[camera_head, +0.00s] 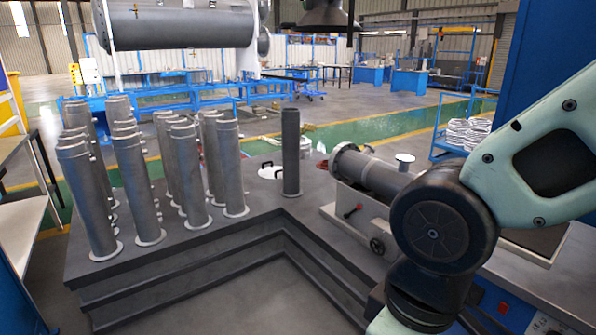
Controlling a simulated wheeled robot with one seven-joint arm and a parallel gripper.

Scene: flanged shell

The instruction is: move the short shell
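Several tall grey flanged shells (88,200) stand upright in rows on the left of the dark stepped platform. A separate dark grey cylinder (291,155) stands upright near the platform's inner corner. Another grey shell with a wide flange at its left end (375,178) lies on its side on a pale machine (352,209), partly hidden by my arm at its right. I cannot tell for sure which of these is the short shell. My arm fills the right side, and my gripper is outside the picture.
The dark stepped platform (235,262) has bare space along its front edge. A handwheel (377,246) sticks out from the machine's front. A blue rack with white coils (466,134) stands at the back right.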

